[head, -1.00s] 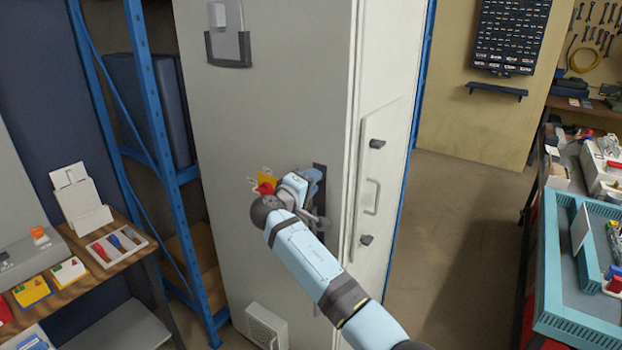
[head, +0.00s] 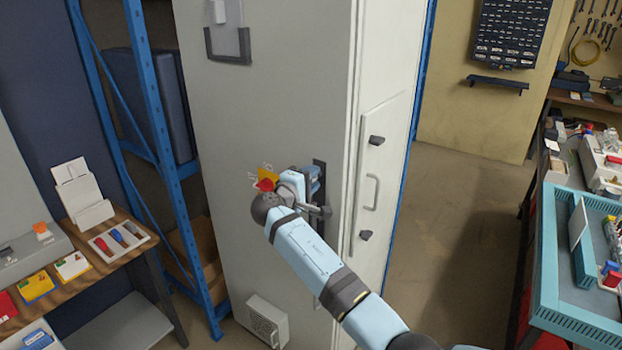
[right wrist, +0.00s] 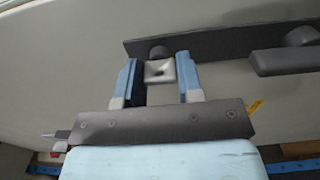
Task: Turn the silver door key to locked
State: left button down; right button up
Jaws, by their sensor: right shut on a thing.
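The silver door key (right wrist: 159,71) shows in the right wrist view, its square bow standing out from a dark lock plate (right wrist: 215,38) on the grey cabinet door. My right gripper (right wrist: 158,72) has its two blue fingers on either side of the bow and is shut on it. In the head view my right gripper (head: 312,180) is at the dark lock plate (head: 319,172), and my wrist and fingers hide the key. The plate looks tilted in the right wrist view. I cannot read the key's exact turn. My left gripper is not in view.
A grey lever handle (head: 322,212) sits just below my gripper; it also shows in the right wrist view (right wrist: 285,60). Red and yellow tags (head: 266,180) are left of my wrist. A blue shelf rack (head: 150,130) stands left of the cabinet (head: 270,110). Floor at right is clear.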

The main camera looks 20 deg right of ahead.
jog(key=o, duration=0.9)
jog(key=shift+o, duration=0.2)
jog(key=b+v, duration=0.3)
jog(key=v, duration=1)
jog(key=shift+s+a, duration=0.25)
jog(key=shift+a, duration=0.05)
